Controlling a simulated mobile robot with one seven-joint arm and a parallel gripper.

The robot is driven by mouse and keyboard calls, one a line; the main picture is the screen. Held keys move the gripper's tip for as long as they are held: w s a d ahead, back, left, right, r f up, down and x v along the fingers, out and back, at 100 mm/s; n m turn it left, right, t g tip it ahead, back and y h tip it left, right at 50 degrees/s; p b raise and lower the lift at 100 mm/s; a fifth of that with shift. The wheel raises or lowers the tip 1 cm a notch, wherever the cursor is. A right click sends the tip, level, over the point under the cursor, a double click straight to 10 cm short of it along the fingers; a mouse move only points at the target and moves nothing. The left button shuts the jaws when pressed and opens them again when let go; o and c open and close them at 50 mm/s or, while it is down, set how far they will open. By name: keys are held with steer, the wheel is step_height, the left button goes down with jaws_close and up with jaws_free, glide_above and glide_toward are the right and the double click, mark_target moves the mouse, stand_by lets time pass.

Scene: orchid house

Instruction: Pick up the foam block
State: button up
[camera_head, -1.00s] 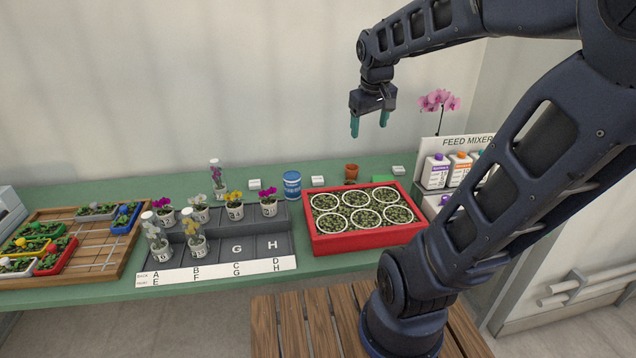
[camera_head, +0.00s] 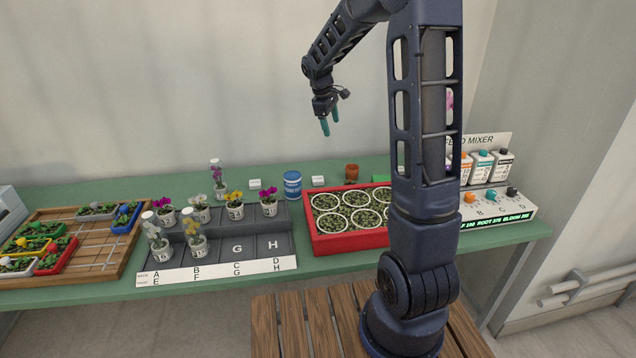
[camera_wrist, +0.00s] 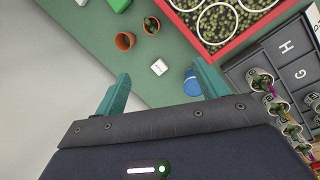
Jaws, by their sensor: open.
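A bright green block (camera_head: 380,178), which looks like the foam block, lies on the green bench behind the red tray, partly hidden by my arm in the head view. In the wrist view the green block (camera_wrist: 119,4) is cut off by the top edge. My gripper (camera_head: 330,122) is open and empty, high above the back of the bench and left of the block. In the wrist view my gripper's teal fingers (camera_wrist: 160,76) are spread with nothing between them.
A terracotta pot (camera_head: 351,171) stands near the block; the wrist view shows two pots (camera_wrist: 124,41). A small white block (camera_wrist: 159,67) and a blue jar (camera_head: 292,184) are nearby. The red tray (camera_head: 347,243) of seedling pots lies in front. Feed bottles (camera_head: 482,167) stand right.

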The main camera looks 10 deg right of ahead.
steer(key=w+a+f+n+h, duration=0.1)
steer(key=w+a+f+n, duration=0.25)
steer(key=w+f, duration=0.6)
steer(key=n+g, duration=0.1)
steer(key=n, duration=0.2)
glide_toward(318, 178)
steer(key=f, duration=0.3)
steer(key=shift+w+d+f+h, duration=0.1)
steer(key=shift+d+f+h, duration=0.05)
steer(key=shift+d+h, duration=0.15)
steer(key=shift+s+x, duration=0.15)
steer(key=shift+x, duration=1.15)
steer(key=shift+s+x, duration=0.1)
steer(key=shift+x, duration=1.15)
steer(key=shift+c, duration=0.2)
steer(key=c, duration=1)
